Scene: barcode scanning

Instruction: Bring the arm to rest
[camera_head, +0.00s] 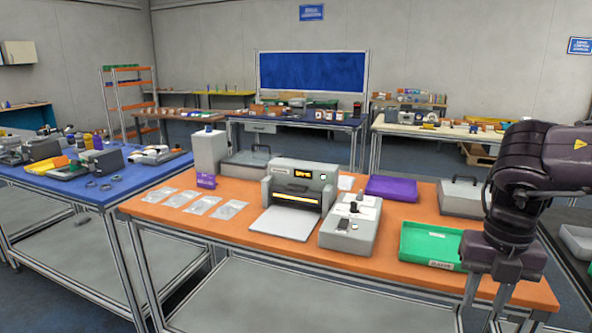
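My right arm (512,190) comes in at the right side of the head view, dark and bent downward. My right gripper (487,298) points down at the front right edge of the orange table (230,253). Its two fingers stand apart, with nothing visible between them. It covers part of the table and the right end of a green tray (428,246). I cannot tell how high it is above the table edge. My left arm and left gripper are not in view.
On the orange table are a label printer (299,188), a grey scanner device (350,224), a purple folder (391,188), a grey case (460,197) and several clear bags (226,209). A blue table (62,187) stands left. Bare orange surface lies along the front edge.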

